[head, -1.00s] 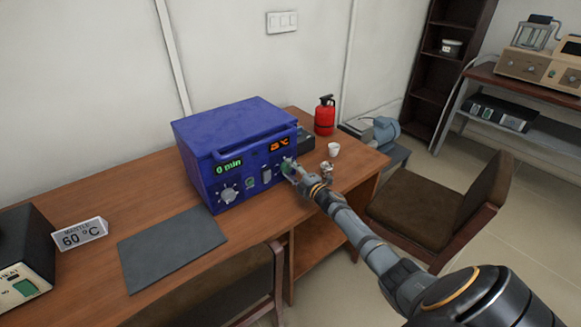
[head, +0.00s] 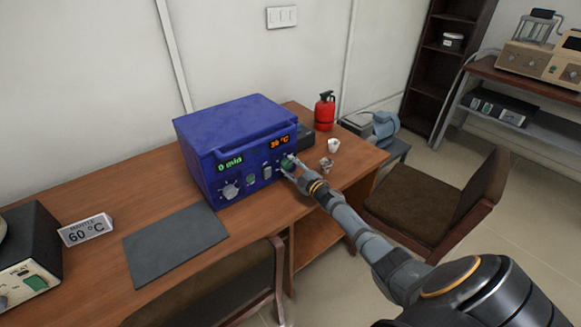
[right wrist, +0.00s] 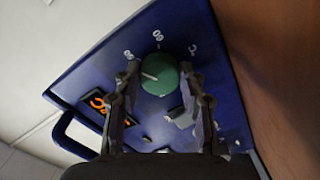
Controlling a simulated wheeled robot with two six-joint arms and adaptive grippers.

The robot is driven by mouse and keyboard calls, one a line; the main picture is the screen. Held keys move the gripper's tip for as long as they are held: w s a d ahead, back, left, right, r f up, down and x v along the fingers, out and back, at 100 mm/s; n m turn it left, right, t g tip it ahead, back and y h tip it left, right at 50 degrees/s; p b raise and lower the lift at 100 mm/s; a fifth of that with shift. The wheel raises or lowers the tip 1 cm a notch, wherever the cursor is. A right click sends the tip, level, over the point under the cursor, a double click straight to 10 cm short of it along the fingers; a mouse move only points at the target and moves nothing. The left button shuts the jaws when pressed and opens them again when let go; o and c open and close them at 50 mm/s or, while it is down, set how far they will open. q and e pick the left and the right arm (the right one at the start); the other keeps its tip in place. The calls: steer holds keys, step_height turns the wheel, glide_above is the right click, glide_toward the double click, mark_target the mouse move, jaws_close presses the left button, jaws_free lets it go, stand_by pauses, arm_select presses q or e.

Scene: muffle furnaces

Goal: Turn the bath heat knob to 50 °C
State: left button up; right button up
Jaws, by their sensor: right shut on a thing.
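The blue bath unit (head: 235,140) stands on the wooden desk. Its orange display (head: 279,141) appears to read about 36 °C, and its green display (head: 231,163) reads 0 min. The green heat knob (right wrist: 160,75) is on the front panel at the right; in the head view my gripper partly covers it. In the right wrist view a white pointer line shows on the knob, with scale numbers around its far side, too blurred to read surely. My right gripper (head: 290,166) is shut on the knob, one finger on each side. My left gripper is out of view.
A white-grey knob (head: 230,190) sits on the same panel at left. A white cup (head: 333,146) and a red extinguisher (head: 325,111) stand right of the unit. A grey mat (head: 175,245) and a "60 °C" sign (head: 85,230) lie left. A chair (head: 435,205) stands right of the desk.

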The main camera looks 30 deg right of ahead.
steer(key=shift+f, duration=0.15)
steer(key=o, duration=1.1)
steer(key=shift+o, duration=0.2)
steer(key=s, duration=0.8)
steer(key=s+d, duration=0.1)
steer(key=s, duration=0.3)
